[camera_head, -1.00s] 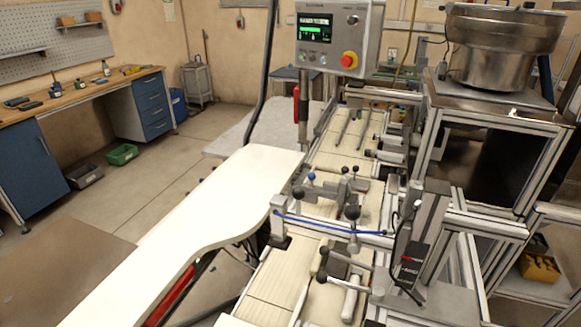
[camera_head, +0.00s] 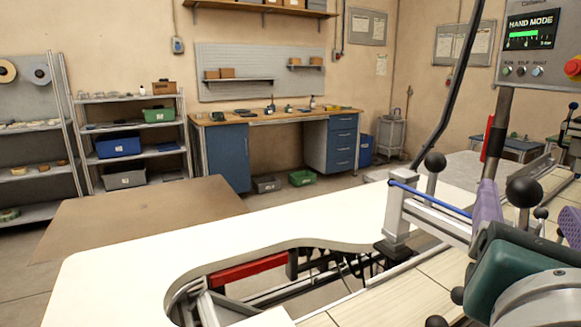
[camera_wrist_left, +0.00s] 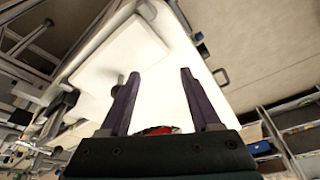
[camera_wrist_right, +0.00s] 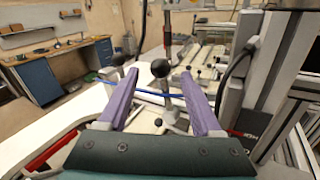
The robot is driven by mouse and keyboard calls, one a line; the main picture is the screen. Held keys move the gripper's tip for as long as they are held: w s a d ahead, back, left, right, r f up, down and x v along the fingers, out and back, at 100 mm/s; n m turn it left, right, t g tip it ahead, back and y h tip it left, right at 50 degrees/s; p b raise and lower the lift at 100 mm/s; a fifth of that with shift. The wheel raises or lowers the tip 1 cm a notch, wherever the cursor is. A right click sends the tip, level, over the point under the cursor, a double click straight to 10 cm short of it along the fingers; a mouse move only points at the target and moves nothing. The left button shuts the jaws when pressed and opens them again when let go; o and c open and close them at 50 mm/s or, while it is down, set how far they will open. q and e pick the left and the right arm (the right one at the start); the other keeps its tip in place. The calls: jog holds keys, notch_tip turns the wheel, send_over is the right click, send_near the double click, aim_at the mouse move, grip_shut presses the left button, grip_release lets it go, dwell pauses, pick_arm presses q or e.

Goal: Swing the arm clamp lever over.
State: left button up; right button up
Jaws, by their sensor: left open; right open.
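My right gripper (camera_head: 528,203) has a teal body and purple fingers and reaches in at the lower right of the head view. In the right wrist view my right gripper (camera_wrist_right: 160,74) is open. An upright lever with a black ball knob (camera_wrist_right: 160,68) shows between its fingers; I see no finger touching it. This ball knob also shows in the head view (camera_head: 524,192). A second ball-knob lever (camera_head: 435,162) stands to the left, by a blue hose (camera_head: 428,198). I cannot tell which lever is the arm clamp's. My left gripper (camera_wrist_left: 159,75) is open and empty above a white surface.
A white curved table (camera_head: 130,275) fills the front, with a cut-out showing a red bar (camera_head: 248,269). A control panel (camera_head: 535,45) stands at the upper right. A grey upright frame (camera_wrist_right: 240,85) stands close right of my right gripper. A workbench (camera_head: 280,117) is far back.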

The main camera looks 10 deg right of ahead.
aim_at(519, 182)
jog(key=p+x, duration=0.1)
jog(key=x, duration=0.6)
jog(key=shift+w+d, duration=0.25)
jog(key=shift+w, duration=0.05)
grip_shut()
dwell(1.0)
